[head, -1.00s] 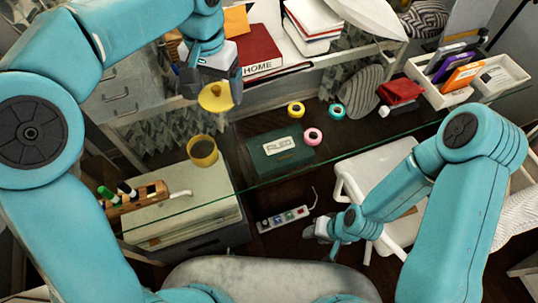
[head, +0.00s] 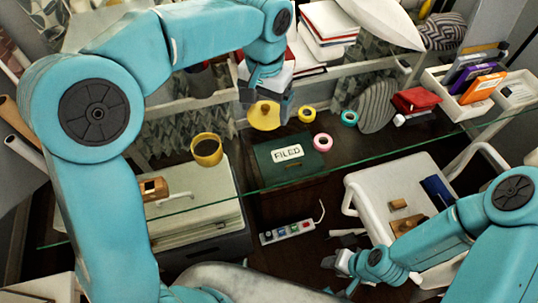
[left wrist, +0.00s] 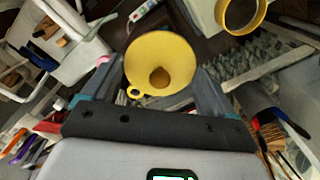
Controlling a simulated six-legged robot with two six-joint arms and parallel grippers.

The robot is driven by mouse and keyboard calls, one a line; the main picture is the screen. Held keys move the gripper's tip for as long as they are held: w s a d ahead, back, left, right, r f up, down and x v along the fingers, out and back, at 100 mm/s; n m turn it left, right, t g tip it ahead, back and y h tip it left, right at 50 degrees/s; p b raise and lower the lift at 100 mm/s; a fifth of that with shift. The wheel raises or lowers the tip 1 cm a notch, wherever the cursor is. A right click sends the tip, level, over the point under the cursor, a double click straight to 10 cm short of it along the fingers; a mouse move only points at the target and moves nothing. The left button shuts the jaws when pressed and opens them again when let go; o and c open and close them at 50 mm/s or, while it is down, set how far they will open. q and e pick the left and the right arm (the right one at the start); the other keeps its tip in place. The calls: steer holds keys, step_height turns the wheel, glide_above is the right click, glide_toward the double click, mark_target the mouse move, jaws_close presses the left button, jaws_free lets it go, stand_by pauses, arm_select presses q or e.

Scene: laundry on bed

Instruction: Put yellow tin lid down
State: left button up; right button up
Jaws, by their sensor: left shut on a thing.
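The yellow tin lid (head: 264,116) is held in my left gripper (head: 264,100), which hangs over the glass desk. The left wrist view shows the round lid (left wrist: 175,50) with its knob between the fingers (left wrist: 158,85). The open yellow tin (head: 207,152), dark inside, stands to the left of the lid and apart from it. The tin's rim also shows at the top of the left wrist view (left wrist: 262,12). I cannot tell the exact gap between lid and desk. My right gripper (head: 338,264) is low by the white stool; its fingers are too small to judge.
A dark green box labelled FILED (head: 288,160) is close to the lid on the right. Yellow (head: 307,115), pink (head: 323,142) and teal (head: 349,118) tape rolls lie nearby. A power strip (head: 287,232) is below. Books (head: 325,25) are stacked behind.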

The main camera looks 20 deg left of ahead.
mark_target(264, 114)
arm_select(q)
step_height(264, 114, down, 17)
steer(key=shift+a+f+b, duration=0.1)
steer(key=shift+b, duration=0.2)
steer(key=shift+f, duration=0.25)
steer(key=o, duration=0.8)
step_height(264, 114, up, 12)
steer(key=shift+r, duration=0.25)
steer(key=shift+s, duration=0.15)
